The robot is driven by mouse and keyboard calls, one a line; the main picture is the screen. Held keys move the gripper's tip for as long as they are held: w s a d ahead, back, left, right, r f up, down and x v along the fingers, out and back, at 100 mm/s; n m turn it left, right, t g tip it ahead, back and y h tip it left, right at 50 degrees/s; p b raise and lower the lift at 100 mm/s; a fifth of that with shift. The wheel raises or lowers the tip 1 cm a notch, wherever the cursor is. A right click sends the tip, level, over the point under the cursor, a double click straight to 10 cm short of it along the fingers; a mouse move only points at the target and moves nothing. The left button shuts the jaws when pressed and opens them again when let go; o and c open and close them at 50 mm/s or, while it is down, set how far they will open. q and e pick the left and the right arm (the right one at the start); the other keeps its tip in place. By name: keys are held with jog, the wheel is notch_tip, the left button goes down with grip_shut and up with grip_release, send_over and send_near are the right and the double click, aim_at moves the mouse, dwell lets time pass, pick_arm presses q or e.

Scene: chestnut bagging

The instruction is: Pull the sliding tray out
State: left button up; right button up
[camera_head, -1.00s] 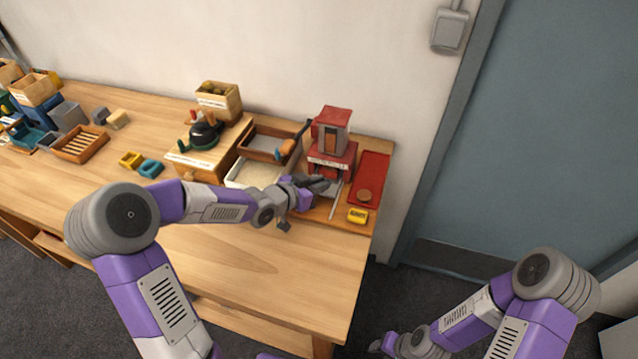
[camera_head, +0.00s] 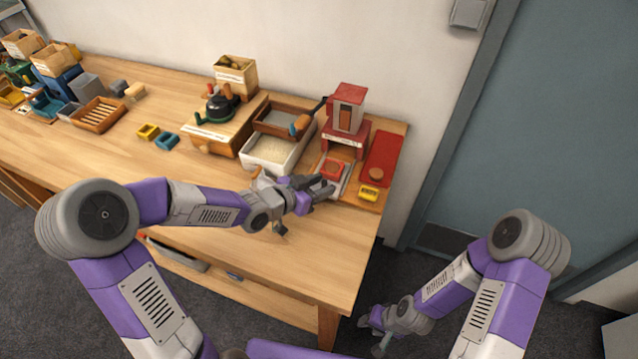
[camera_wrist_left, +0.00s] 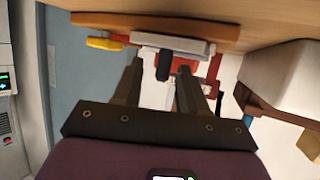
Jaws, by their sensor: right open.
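The sliding tray (camera_head: 346,181) is a light grey tray with a red insert, sticking out from the front of the red machine (camera_head: 345,139). In the left wrist view its grey front (camera_wrist_left: 180,44) bears a short black handle (camera_wrist_left: 163,66). My left gripper (camera_head: 327,188) is at the tray's front end in the head view. In the left wrist view its fingers (camera_wrist_left: 160,88) are spread, with the handle showing in the gap and clear space on both sides. My right gripper (camera_head: 376,334) is open and empty, low beyond the table's front edge.
A white bin (camera_head: 285,163) stands left of the tray, with a brown-rimmed tray (camera_head: 262,124) behind it. A red board (camera_head: 385,150) and a yellow block (camera_head: 369,192) lie to the right. The table front (camera_head: 320,245) is clear.

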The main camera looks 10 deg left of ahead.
pick_arm(q)
jog(key=shift+w, duration=0.1)
jog(key=shift+s+a+r+p, duration=0.3)
jog(key=p+v, duration=0.2)
jog(key=v, duration=0.3)
jog(key=shift+s+a+p, duration=0.1)
jog(key=shift+s+p, duration=0.1)
jog(key=shift+p, duration=0.2)
jog(key=shift+s+a+r, duration=0.15)
jog(key=shift+s+a, duration=0.2)
jog(key=shift+s, duration=0.1)
